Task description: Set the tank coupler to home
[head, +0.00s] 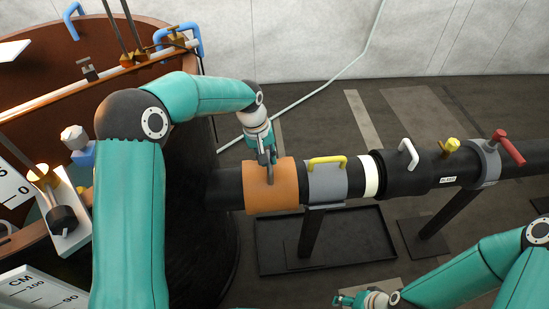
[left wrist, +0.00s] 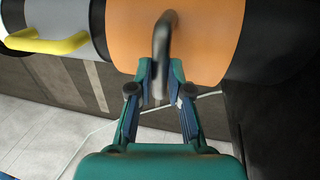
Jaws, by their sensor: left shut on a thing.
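An orange sleeve (head: 284,187), which I take to be the tank coupler, sits around the black pipe near the big round tank (head: 212,240). It also shows in the left wrist view (left wrist: 205,35). A dark grey curved handle (left wrist: 162,45) stands out from it. My left gripper (head: 267,160) is shut on this handle; in the left wrist view the fingers (left wrist: 160,75) close around its lower end. My right gripper (head: 343,300) is low at the bottom edge, away from the pipe, and too small to read.
Right of the sleeve are a grey collar with a yellow handle (head: 327,161), a cream ring (head: 370,176), a black section with a white handle (head: 408,153), a small yellow knob (head: 451,145) and a red lever (head: 508,148). A black tray (head: 375,245) lies below on the floor.

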